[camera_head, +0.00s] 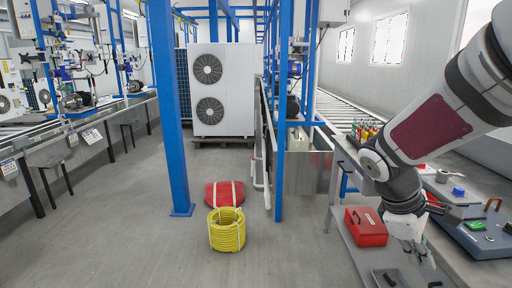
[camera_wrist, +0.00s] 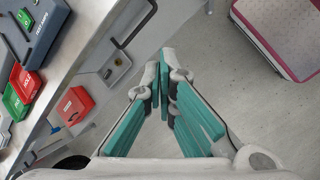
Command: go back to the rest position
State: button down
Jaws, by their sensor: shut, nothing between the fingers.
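My gripper (camera_head: 416,246) hangs at the lower right of the head view, beside the workbench edge and above the lower shelf level. In the wrist view, my gripper (camera_wrist: 164,72) shows teal finger pads that come together at the tips. It is shut and nothing is held between the pads. Grey floor lies beneath the fingertips in the wrist view.
The workbench (camera_head: 470,190) carries a blue-grey device (camera_head: 485,232) close to my arm. A red box (camera_head: 366,227) sits on the lower shelf. A yellow hose coil (camera_head: 227,230) and a red coil (camera_head: 224,194) lie on the floor. Floor at left centre is free.

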jog(key=s+a+r+m+t+y, duration=0.1)
jog(key=s+a+r+m+y, duration=0.2)
jog(key=s, duration=0.4)
jog(key=s+a+m+y, duration=0.1)
jog(key=s+a+m, duration=0.2)
jog(key=s+a, duration=0.35)
jog(key=s+a+r+m+t+y, duration=0.1)
jog(key=s+a+r+m+y, duration=0.2)
jog(key=s, duration=0.5)
notch_tip(320, 180, up, 15)
jog(key=t+h+p, duration=0.1)
jog(key=t+p, duration=0.1)
jog(key=p, duration=1.2)
jog(key=shift+a+f+t, duration=0.15)
jog(key=shift+f+t, duration=0.05)
jog(key=shift+t, duration=0.2)
